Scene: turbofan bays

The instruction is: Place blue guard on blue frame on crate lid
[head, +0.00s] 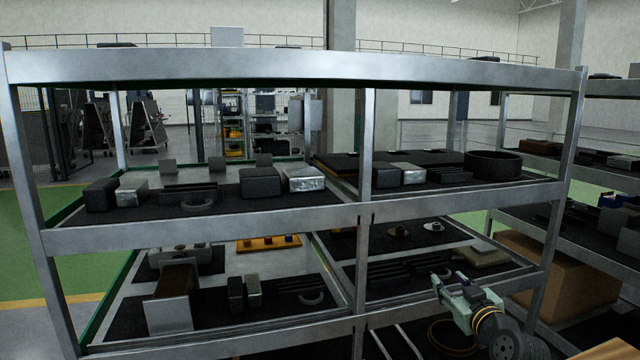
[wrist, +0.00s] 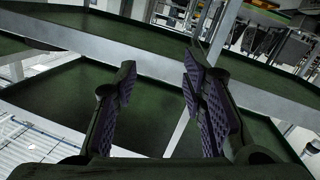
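My gripper (head: 449,280) is at the lower right in the head view, in front of the lower bay of the metal rack. In the wrist view its two dark ribbed fingers (wrist: 160,68) stand wide apart with nothing between them. I cannot make out a blue guard, a blue frame or a crate lid for sure. A small blue and white item (head: 611,201) lies on the right-hand rack near the picture's right edge, too small to identify.
The metal rack (head: 290,68) fills the head view. Its upper shelf holds dark and silver blocks (head: 304,178); the lower holds a yellow tray (head: 268,243). A large brown box (head: 560,270) stands at right. Grey beams (wrist: 85,42) and dark green shelf panels cross the wrist view.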

